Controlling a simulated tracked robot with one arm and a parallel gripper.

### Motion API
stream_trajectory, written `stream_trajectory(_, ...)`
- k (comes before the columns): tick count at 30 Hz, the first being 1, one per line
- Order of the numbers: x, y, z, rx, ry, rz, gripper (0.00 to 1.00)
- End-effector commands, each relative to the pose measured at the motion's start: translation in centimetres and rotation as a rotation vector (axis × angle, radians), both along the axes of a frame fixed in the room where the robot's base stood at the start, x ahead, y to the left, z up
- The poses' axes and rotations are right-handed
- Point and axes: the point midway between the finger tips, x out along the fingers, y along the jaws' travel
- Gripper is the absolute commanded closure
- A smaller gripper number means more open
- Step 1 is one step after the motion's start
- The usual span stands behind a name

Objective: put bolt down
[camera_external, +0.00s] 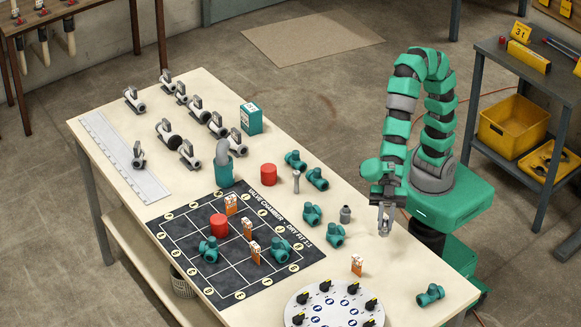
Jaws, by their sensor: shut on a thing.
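My gripper (385,222) hangs from my green arm, pointing down over the right side of the pale table. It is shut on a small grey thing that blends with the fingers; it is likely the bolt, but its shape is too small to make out. I cannot tell whether it touches the table top. A grey bolt-like piece (296,181) stands upright near the table's middle, apart from my gripper. A short dark grey fitting (346,214) stands left of my gripper.
Green pipe fittings (312,215) stand left of my gripper, and another (430,294) lies near the right edge. An orange-and-white tag (357,265) stands in front, by a round dial plate (334,310). A black grid mat (180,232) lies left. Bare table lies around my gripper.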

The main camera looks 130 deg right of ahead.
Motion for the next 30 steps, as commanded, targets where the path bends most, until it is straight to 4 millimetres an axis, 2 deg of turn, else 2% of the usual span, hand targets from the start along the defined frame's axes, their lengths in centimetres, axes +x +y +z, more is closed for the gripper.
stream_trajectory(13, 1.5, -1.1, 0.7, 0.004, 0.0, -0.052, 1.0)
stream_trajectory(23, 4.4, -3.4, 1.9, -0.002, 0.001, -0.147, 1.0)
stream_trajectory(30, 7.3, -6.3, 3.3, -0.002, 0.0, -0.254, 1.0)
